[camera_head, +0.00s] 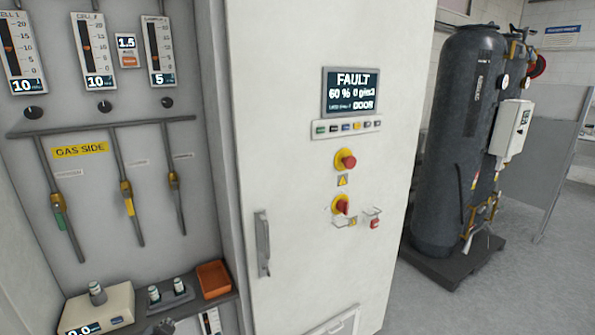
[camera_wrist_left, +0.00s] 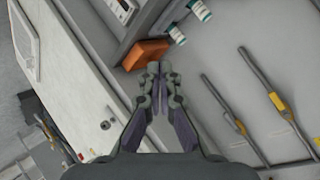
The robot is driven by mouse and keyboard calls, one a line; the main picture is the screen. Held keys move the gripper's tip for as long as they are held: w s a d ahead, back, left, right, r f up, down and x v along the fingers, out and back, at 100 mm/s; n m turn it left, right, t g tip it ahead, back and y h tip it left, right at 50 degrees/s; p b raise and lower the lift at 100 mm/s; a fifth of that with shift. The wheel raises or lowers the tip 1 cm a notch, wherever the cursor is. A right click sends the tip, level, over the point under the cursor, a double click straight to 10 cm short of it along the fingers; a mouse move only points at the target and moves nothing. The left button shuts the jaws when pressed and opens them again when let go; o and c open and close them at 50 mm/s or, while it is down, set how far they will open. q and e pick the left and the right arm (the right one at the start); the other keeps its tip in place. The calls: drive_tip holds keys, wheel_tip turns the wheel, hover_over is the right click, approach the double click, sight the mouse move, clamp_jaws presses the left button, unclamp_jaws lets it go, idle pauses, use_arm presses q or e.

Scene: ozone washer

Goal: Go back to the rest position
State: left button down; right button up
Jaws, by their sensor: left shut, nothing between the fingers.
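My left gripper (camera_wrist_left: 160,68) fills the middle of the left wrist view with its fingertips together and nothing between them. In that view the tips point toward an orange tray (camera_wrist_left: 145,54). In the head view only a small dark bit, probably its tip (camera_head: 163,327), shows at the bottom edge, below the shelf. The orange tray (camera_head: 213,279) sits on the shelf there. My right gripper is in neither view.
A white cabinet (camera_head: 285,180) with a handle and a display reading FAULT and DOOR stands in the middle. The gas panel (camera_head: 200,150) is left. Small vials in a rack (camera_head: 170,293) and a scale (camera_head: 97,305) share the shelf. Dark tanks (camera_head: 455,150) stand right on grey floor.

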use_arm(q)
drive_tip(key=s+d+f+n+g+h, duration=0.1)
drive_tip(key=s+d+f+g, duration=0.15)
drive_tip(key=s, duration=0.45)
drive_tip(key=s+d+f+n+g+h, duration=0.15)
drive_tip(key=s+d, duration=0.25)
drive_tip(key=s, duration=0.4)
drive_tip(key=s+d+f+n+g, duration=0.2)
drive_tip(key=s+d+f+g, duration=0.1)
drive_tip(key=s, duration=0.4)
drive_tip(key=s+a+f+g+b, duration=0.1)
drive_tip(key=s+f, duration=0.1)
drive_tip(key=f, duration=1.2)
drive_tip(key=s+a+f+g+b, duration=0.1)
drive_tip(key=a+f, duration=0.1)
drive_tip(key=f, duration=1.3)
drive_tip(key=s+f, duration=1.7)
drive_tip(key=s, duration=0.1)
drive_tip(key=shift+s+a+g+b, duration=0.25)
drive_tip(key=shift+a+g+b, duration=0.15)
drive_tip(key=shift+b, duration=0.05)
drive_tip(key=shift+s, duration=0.1)
